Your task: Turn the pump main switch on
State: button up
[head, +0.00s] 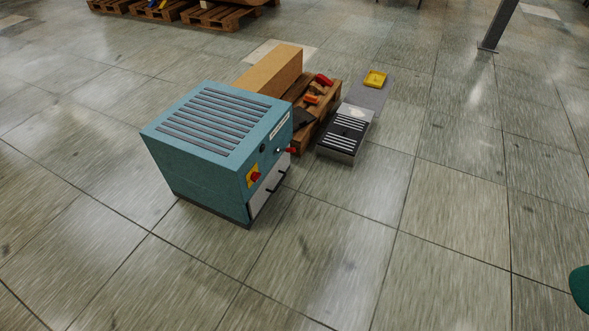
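A teal cabinet with a slotted vent top (215,125) stands on the tiled floor left of centre. On its right-hand face is a red rotary switch (255,177) on a yellow plate, which looks like the main switch. Its exact handle angle is too small to tell. On the same face are a red part (291,150) sticking out, a small dark round knob or gauge, a white label and a pale lower panel with dark handles. My gripper is not in view.
Behind the cabinet are a long cardboard-brown box (272,69) and a wooden pallet (325,112) with red and dark items. A grey-black slotted unit (345,135) and a yellow tray (375,78) lie right of it. A dark post (499,25) stands at back right.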

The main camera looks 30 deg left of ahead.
aim_at(255, 175)
jog(key=z, duration=0.05)
jog(key=i, duration=0.65)
jog(key=u, duration=0.65)
jog(key=i, duration=0.45)
jog(key=u, duration=0.45)
